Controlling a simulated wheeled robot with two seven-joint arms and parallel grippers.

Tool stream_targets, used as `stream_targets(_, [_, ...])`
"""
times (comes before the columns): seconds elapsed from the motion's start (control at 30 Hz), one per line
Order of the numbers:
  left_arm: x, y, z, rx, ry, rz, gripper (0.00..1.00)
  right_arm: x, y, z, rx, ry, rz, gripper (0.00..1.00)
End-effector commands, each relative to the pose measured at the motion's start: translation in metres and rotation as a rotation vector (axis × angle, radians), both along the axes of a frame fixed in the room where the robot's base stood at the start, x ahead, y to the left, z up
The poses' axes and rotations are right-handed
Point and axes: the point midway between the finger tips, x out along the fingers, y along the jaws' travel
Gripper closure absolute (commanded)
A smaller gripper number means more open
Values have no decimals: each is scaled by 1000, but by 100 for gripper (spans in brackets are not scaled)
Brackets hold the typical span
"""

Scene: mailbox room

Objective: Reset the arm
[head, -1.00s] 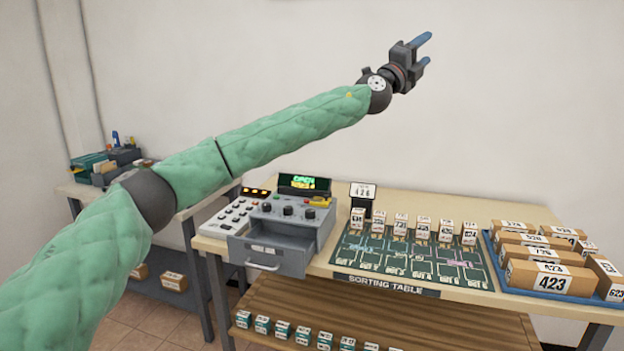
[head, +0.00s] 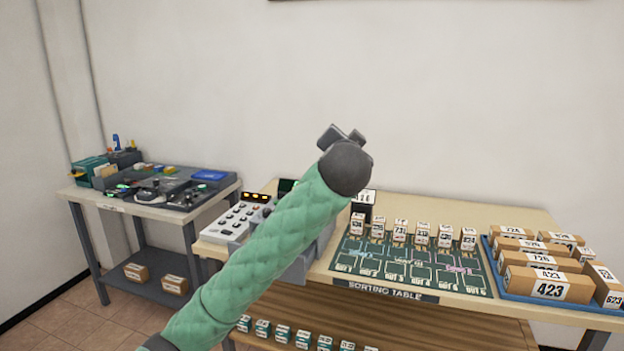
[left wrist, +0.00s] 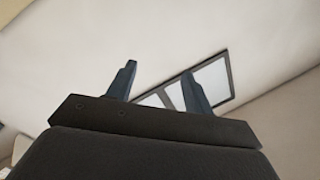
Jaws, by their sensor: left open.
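My left arm, in a green padded sleeve, comes up from the bottom of the head view. Its dark wrist is raised in front of the wall above the sorting table (head: 510,294), and the fingers are mostly hidden behind it. In the left wrist view my left gripper (left wrist: 158,85) shows two blue-grey fingers set apart with nothing between them. It faces a bare wall and a window-like frame (left wrist: 205,85). My right gripper is not in view.
The sorting table holds a dark green mat (head: 410,275) with several small numbered boxes and a blue tray (head: 545,293) of parcels. My arm partly covers the grey console (head: 325,235). A side table (head: 150,210) stands at left. Space above the tables is clear.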

Motion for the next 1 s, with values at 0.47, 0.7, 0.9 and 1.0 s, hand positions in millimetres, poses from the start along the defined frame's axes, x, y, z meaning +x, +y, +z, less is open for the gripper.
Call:
stream_targets(0.47, [-62,69,-140,-188,377,-23,48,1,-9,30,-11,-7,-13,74])
stream_targets(0.7, [-97,98,-200,-274,503,-29,48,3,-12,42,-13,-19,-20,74])
stream_targets(0.9, [-128,121,-247,-340,591,-18,48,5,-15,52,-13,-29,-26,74])
stream_targets(1.0, [-144,134,-272,-369,635,-3,48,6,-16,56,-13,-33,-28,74])
